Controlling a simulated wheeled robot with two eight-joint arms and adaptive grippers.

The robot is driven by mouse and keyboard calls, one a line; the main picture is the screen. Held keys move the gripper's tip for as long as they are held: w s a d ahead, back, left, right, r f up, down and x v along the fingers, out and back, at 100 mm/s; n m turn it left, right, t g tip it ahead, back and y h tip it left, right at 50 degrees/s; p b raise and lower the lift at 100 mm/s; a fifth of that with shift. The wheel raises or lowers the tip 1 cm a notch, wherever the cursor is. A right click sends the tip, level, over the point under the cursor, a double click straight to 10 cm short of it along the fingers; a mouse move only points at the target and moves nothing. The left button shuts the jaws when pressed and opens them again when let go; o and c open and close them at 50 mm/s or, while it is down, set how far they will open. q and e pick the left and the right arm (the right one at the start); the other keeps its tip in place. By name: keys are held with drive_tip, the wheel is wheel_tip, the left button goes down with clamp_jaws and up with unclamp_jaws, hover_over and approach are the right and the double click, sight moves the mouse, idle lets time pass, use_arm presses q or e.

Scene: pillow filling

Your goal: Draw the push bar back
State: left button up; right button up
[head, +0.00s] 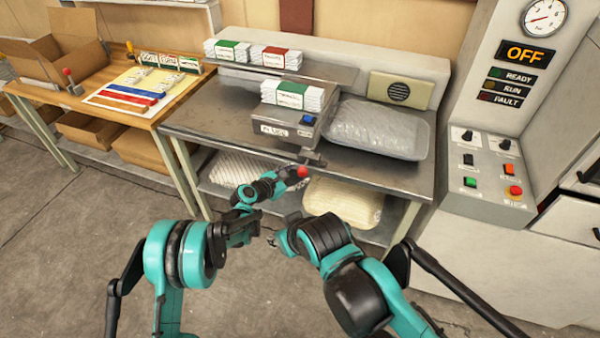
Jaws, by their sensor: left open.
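A grey metal device (275,132) with a white label and a blue button (308,119) stands on the steel bench, with white packets (290,95) stacked on top. A short dark bar (312,157) ends in a red ball knob (303,172) at the bench's front edge; I take this as the push bar. My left gripper (294,180) is open with its tips right beside the knob; whether they touch it cannot be told. My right gripper (272,240) is low in front of the bench, partly hidden by its own arm, and its jaws are unclear.
A clear-wrapped pillow (376,130) lies right of the device on the steel bench (200,118). More pillows (343,200) lie on the shelf below. A control panel (490,165) reading OFF stands at right. A wooden table (120,113) with cards and boxes stands at left.

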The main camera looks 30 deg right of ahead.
sight(300, 172)
use_arm(q)
drive_tip(key=shift+b+x, duration=0.4)
drive_tip(key=shift+x, duration=1.55)
clamp_jaws()
